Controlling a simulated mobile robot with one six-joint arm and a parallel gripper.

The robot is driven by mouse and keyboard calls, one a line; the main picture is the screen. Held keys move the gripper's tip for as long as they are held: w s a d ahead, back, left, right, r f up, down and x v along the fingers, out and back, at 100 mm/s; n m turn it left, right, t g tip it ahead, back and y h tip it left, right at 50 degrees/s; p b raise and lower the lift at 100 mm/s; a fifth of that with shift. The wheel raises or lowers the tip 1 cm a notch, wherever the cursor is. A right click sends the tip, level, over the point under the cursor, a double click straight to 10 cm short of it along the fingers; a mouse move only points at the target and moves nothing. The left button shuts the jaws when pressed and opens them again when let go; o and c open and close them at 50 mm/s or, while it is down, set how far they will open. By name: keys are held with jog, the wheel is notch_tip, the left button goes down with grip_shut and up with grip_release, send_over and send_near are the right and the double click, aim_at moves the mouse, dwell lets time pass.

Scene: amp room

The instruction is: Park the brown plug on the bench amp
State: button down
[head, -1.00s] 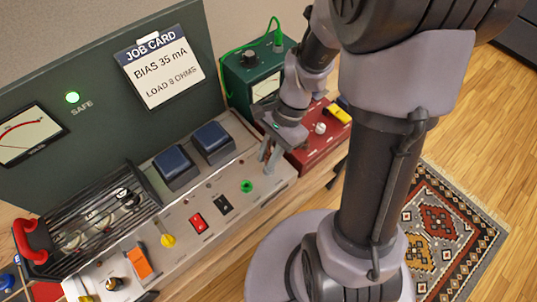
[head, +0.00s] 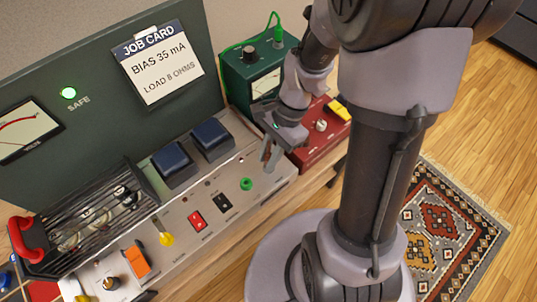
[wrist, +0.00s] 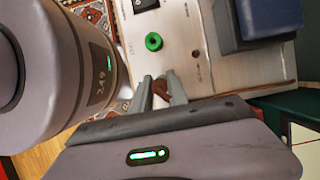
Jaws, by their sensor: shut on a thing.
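The brown plug (wrist: 161,88) is held between the fingertips of my gripper (wrist: 160,90) in the wrist view. Only a small brown part of it shows between the two grey fingers. In the head view my gripper (head: 269,160) points down at the right end of the silver panel of the bench amp (head: 262,183); the plug cannot be made out there. A green socket (wrist: 153,41) and a small brown-red hole (wrist: 197,54) lie on the panel just beyond the fingertips in the wrist view. I cannot tell whether the plug touches the panel.
Blue-capped blocks (head: 211,136) stand on the amp left of my gripper. A green meter box (head: 247,78) with a green cable is behind it, and a red box (head: 316,133) is to its right. A job card (head: 158,68) hangs on the upright back panel.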

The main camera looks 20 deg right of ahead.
jog(key=shift+f+b, duration=0.4)
jog(key=shift+f, duration=0.15)
jog(key=c, duration=1.2)
grip_release()
jog(key=shift+r, duration=0.1)
jog(key=p+v, duration=0.8)
jog(key=v, duration=0.9)
jog(key=shift+d+r, duration=0.1)
jog(key=s+a+r+n+t+h, duration=0.2)
jog(key=s+a+r+n+t, duration=0.5)
jog(key=a+r+n, duration=0.3)
jog(key=shift+s+r+b, duration=0.35)
jog(key=shift+s+r, duration=0.1)
jog(key=shift+s, duration=0.4)
